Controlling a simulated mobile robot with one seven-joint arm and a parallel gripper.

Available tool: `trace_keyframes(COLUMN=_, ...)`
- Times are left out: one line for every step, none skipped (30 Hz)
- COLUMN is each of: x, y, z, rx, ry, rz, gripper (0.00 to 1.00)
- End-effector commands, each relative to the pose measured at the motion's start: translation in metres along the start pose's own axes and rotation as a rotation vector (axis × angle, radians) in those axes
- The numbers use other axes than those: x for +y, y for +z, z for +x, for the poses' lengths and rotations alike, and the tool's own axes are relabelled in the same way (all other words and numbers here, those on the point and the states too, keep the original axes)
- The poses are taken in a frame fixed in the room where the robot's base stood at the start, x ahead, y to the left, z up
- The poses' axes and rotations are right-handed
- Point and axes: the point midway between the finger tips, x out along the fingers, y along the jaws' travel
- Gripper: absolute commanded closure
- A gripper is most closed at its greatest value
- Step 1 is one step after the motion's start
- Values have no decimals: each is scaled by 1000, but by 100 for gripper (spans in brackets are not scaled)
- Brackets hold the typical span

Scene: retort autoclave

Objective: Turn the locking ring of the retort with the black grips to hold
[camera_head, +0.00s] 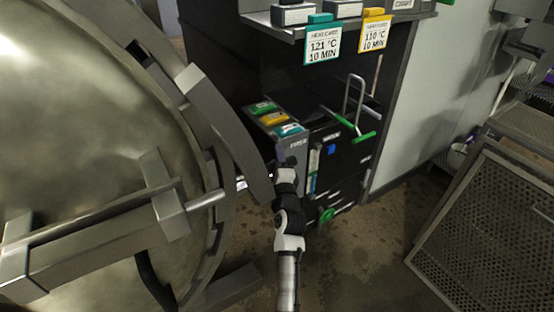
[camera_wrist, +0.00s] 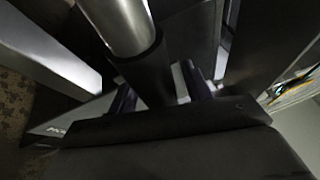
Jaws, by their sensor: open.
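The retort's big domed steel door (camera_head: 70,95) fills the left of the head view. Its grey locking ring (camera_head: 222,115) runs around the door's right edge. My gripper (camera_head: 271,174) is at the ring's right side, and my own wrist partly hides that spot. In the wrist view, a bright steel bar (camera_wrist: 118,22) ends in a black grip (camera_wrist: 143,68). My open gripper (camera_wrist: 158,88) has its fingers on either side of this grip. I cannot tell whether either finger touches it.
A dark cabinet (camera_head: 345,150) with coloured cards and green handles stands just behind my gripper. Heat cards (camera_head: 322,42) hang from a shelf above it. A perforated metal basket (camera_head: 490,225) stands at the right. The floor (camera_head: 370,265) between is clear.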

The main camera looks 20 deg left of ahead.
Motion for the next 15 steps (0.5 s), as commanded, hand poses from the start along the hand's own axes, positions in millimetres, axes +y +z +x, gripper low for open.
trace_keyframes(x=0, y=0, z=1, rx=0, ry=0, rz=0, gripper=51)
trace_keyframes(x=0, y=0, z=1, rx=0, ry=0, rz=0, gripper=51)
trace_keyframes(x=0, y=0, z=1, rx=0, ry=0, rz=0, gripper=51)
trace_keyframes(x=0, y=0, z=1, rx=0, ry=0, rz=0, gripper=51)
trace_keyframes(x=0, y=0, z=1, rx=0, ry=0, rz=0, gripper=51)
trace_keyframes(x=0, y=0, z=1, rx=0, ry=0, rz=0, gripper=51)
trace_keyframes(x=0, y=0, z=1, rx=0, ry=0, rz=0, gripper=51)
trace_keyframes(x=0, y=0, z=1, rx=0, ry=0, rz=0, gripper=51)
trace_keyframes(x=0, y=0, z=1, rx=0, ry=0, rz=0, gripper=56)
trace_keyframes(x=0, y=0, z=1, rx=0, ry=0, rz=0, gripper=60)
trace_keyframes(x=0, y=0, z=1, rx=0, ry=0, rz=0, gripper=64)
trace_keyframes(x=0, y=0, z=1, rx=0, ry=0, rz=0, gripper=69)
trace_keyframes(x=0, y=0, z=1, rx=0, ry=0, rz=0, gripper=73)
trace_keyframes(x=0, y=0, z=1, rx=0, ry=0, rz=0, gripper=77)
trace_keyframes(x=0, y=0, z=1, rx=0, ry=0, rz=0, gripper=82)
